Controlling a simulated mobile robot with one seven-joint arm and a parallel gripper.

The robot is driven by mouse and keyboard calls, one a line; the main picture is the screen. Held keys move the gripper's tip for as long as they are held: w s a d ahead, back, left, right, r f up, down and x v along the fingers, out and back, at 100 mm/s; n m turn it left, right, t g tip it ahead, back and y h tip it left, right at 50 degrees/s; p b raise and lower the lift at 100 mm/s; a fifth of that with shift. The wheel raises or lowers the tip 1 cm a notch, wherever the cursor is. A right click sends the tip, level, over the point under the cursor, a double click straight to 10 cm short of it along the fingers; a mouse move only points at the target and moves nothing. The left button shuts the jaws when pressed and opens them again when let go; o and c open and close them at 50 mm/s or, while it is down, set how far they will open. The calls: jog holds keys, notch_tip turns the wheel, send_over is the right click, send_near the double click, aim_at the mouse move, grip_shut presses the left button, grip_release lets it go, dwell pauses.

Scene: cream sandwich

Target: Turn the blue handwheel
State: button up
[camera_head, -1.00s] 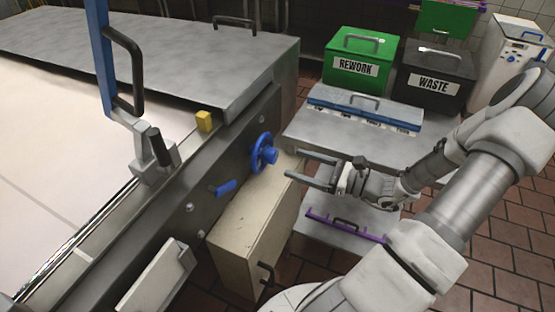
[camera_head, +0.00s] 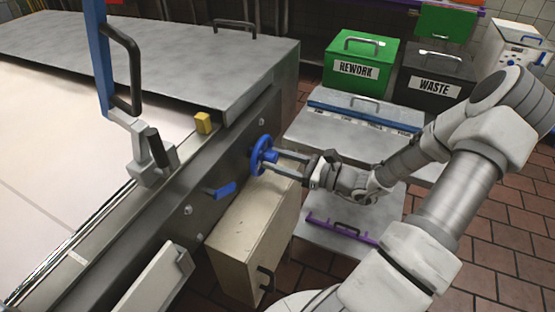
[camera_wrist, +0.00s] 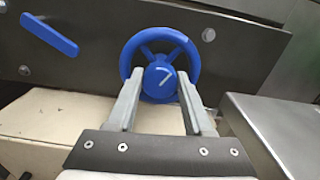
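The blue handwheel (camera_head: 260,156) is mounted on the dark side panel of the machine. In the wrist view the handwheel (camera_wrist: 128,52) faces me as a ring with spokes and a round hub (camera_wrist: 160,80) bearing a white mark. My gripper (camera_head: 284,162) is level with the handwheel, its fingers pointing at the hub. In the wrist view my gripper (camera_wrist: 160,98) is open, with one finger on each side of the hub. The fingertips overlap the lower ring in view; I cannot tell whether they touch it.
A blue lever (camera_head: 221,191) sits on the panel left of the handwheel. A beige cabinet (camera_head: 240,235) stands below. A grey table (camera_head: 310,130) lies to the right, with green REWORK (camera_head: 350,85) and dark WASTE (camera_head: 425,95) bins behind. A yellow block (camera_head: 203,123) is on the machine edge.

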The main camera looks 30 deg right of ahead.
grip_shut()
jog(key=shift+r+m+p, duration=0.15)
jog(key=shift+m+p, duration=0.25)
jog(key=shift+p, duration=0.3)
jog(key=shift+r+p, duration=0.1)
jog(key=shift+p, duration=0.3)
jog(key=m+p, duration=0.2)
jog(key=p, duration=0.1)
jog(key=shift+m, duration=0.4)
jog(key=m+p, duration=0.2)
jog(key=p, duration=0.1)
jog(key=shift+m+p, duration=0.3)
jog(key=m+p, duration=0.3)
jog(key=shift+m, duration=0.4)
jog(key=m+p, duration=0.1)
jog(key=m, duration=0.1)
jog(key=m+p, duration=0.1)
jog(key=m, duration=0.2)
jog(key=shift+d+f+m+p, duration=0.1)
jog(key=shift+f+m+p, duration=0.2)
jog(key=shift+f+p, duration=0.1)
